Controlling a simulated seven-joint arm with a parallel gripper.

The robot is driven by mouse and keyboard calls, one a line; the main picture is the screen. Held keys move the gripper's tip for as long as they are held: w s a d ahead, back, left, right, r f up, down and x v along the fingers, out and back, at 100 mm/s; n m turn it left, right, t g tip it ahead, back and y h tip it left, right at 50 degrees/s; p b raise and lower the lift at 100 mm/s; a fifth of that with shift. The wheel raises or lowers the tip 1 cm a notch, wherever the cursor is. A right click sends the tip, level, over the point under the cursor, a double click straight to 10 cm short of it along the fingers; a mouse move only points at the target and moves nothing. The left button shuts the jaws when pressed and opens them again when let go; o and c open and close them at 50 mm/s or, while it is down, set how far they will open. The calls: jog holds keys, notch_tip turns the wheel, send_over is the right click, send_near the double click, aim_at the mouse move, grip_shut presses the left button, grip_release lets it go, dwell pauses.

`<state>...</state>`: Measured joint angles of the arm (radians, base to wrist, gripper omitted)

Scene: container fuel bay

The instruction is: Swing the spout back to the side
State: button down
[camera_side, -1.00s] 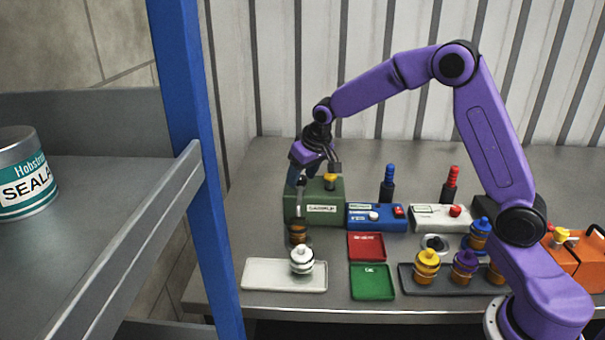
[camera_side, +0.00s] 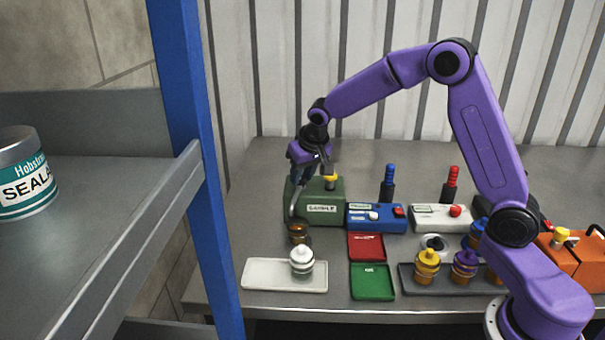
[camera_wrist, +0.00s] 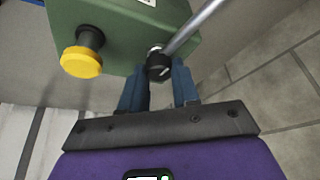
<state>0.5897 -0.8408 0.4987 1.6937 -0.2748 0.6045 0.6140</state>
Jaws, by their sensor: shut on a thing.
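The spout (camera_side: 294,204) is a thin grey metal tube at the left front of the green box (camera_side: 328,214). Its lower end is close to an open amber jar (camera_side: 298,233), slightly left of the jar's mouth. In the wrist view the tube (camera_wrist: 195,28) runs from a black knob (camera_wrist: 158,66) toward the upper right. My gripper (camera_side: 297,183) is at the green box's left side. Its blue fingers (camera_wrist: 160,80) are shut on the spout at the black knob. The fingers partly hide the knob.
A yellow knob (camera_side: 330,181) sits on the green box, close to my gripper. A white tray (camera_side: 258,274) holds a white-capped jar (camera_side: 301,262) in front. Blue (camera_side: 362,222) and white (camera_side: 427,220) boxes stand to the right. Bench left of the green box is clear.

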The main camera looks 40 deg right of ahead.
jog(key=m+h, duration=0.1)
jog(key=m, duration=0.2)
jog(key=shift+a+m+h, duration=0.15)
jog(key=shift+m+h, duration=0.15)
jog(key=m, duration=0.2)
jog(key=m+g+h, duration=0.1)
jog(key=m, duration=0.1)
jog(key=shift+w+a+m, duration=0.1)
jog(key=shift+w+m, duration=0.05)
jog(key=shift+m, duration=0.15)
jog(key=m+g+h, duration=0.1)
jog(key=m+g, duration=0.1)
jog(key=m, duration=0.2)
jog(key=shift+w, duration=0.1)
jog(key=shift+m+g, duration=0.7)
jog(key=shift+m, duration=1.2)
jog(key=shift+w, duration=0.1)
jog(key=c, duration=0.8)
grip_release()
jog(key=v, duration=1.7)
jog(key=shift+a+r, duration=0.15)
jog(key=shift+a, duration=0.1)
